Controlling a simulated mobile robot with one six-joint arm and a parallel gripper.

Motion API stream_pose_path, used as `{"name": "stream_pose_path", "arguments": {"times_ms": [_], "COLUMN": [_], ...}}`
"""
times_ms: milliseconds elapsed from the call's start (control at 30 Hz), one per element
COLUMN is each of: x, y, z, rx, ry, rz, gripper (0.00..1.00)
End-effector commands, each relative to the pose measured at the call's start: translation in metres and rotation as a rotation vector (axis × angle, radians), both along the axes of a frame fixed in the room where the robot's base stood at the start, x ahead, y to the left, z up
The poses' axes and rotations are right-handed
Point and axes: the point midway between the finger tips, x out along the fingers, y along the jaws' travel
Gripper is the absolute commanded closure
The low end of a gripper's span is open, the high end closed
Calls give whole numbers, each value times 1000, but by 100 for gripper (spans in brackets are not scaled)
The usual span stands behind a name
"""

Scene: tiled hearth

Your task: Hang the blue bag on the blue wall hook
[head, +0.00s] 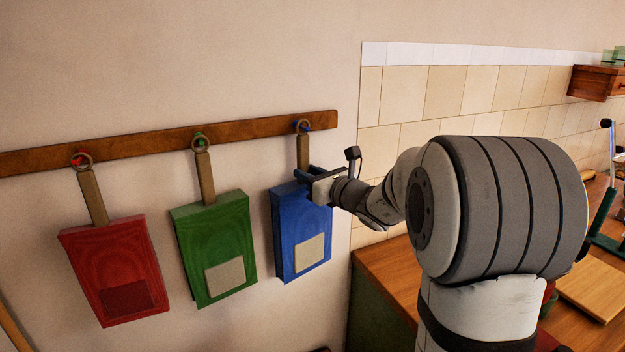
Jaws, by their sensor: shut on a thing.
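The blue bag (297,255) is a flat box shape with a pale patch, a brown strap and a ring at the top. Its ring (302,127) is at the blue wall hook (307,126), near the right end of the wooden rail, and appears to be around it. I cannot tell how far on the ring sits. My gripper (303,178) is at the bag's top, at the foot of the strap, and is shut on the bag. The jaws are small and partly hidden here.
The wooden rail (240,131) also has a red hook and a green hook. A red bag (120,262) and a green bag (215,235) hang there, left of the blue bag. A wooden counter (385,262) with a board (595,287) stands at the right, and a small shelf (597,82) is on the tiled wall.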

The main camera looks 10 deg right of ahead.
Motion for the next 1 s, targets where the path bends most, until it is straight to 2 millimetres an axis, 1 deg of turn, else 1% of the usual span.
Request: {"name": "stream_pose_path", "arguments": {"times_ms": [67,100,267,867,900,1000], "x": [4,5,6,7,7,7], "y": [1,1,2,3,3,3], "z": [-1,-5,-7,-7,-7,-7], "rx": [0,0,0,0,0,0], "ry": [-1,-1,-2,-1,-1,-1], "rz": [0,0,1,2,2,2], "gripper": [96,96,96,96,71,63]}}
